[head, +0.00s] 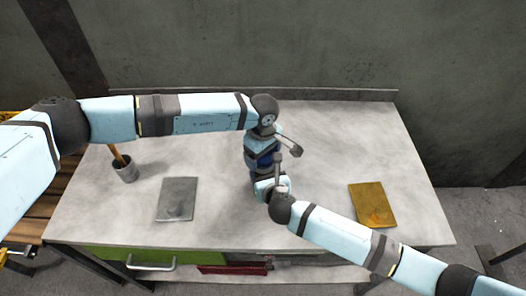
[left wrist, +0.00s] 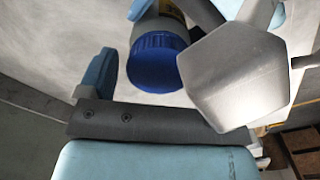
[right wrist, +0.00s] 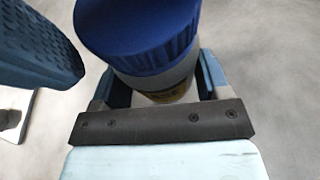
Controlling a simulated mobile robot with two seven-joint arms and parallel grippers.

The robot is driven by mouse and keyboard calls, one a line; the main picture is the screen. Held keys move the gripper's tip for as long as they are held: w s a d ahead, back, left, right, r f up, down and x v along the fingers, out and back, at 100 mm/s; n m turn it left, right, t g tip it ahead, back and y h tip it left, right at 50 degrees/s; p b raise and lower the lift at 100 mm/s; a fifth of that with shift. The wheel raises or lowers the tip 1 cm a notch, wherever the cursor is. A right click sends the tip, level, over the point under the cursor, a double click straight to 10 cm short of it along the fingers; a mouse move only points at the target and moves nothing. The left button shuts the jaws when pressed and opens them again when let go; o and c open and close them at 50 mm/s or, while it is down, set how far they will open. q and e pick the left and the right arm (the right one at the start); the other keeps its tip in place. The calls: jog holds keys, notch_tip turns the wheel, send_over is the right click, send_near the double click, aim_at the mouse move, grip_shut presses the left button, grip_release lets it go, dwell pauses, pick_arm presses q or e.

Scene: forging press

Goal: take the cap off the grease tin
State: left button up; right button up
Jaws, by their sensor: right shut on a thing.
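The grease tin has a ribbed blue cap (left wrist: 157,60) on one end and a grey body with a yellow label; the cap is seated on the tin. In the right wrist view the tin's body (right wrist: 168,90) is between the fingers of my right gripper (right wrist: 160,88), which is shut on it below the cap (right wrist: 140,30). In the head view my left gripper (head: 262,145) is at the tin, just above my right gripper (head: 270,182).
A grey plate (head: 177,199) and a brass-coloured plate (head: 373,205) lie on the bench (head: 330,130). A low ledge and wall are behind. My wrists are close together over the bench.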

pick_arm(q)
jog(key=c, duration=0.9)
jog(key=n, duration=0.3)
jog(key=o, duration=1)
jog(key=shift+o, duration=0.2)
jog(key=shift+r, duration=0.1)
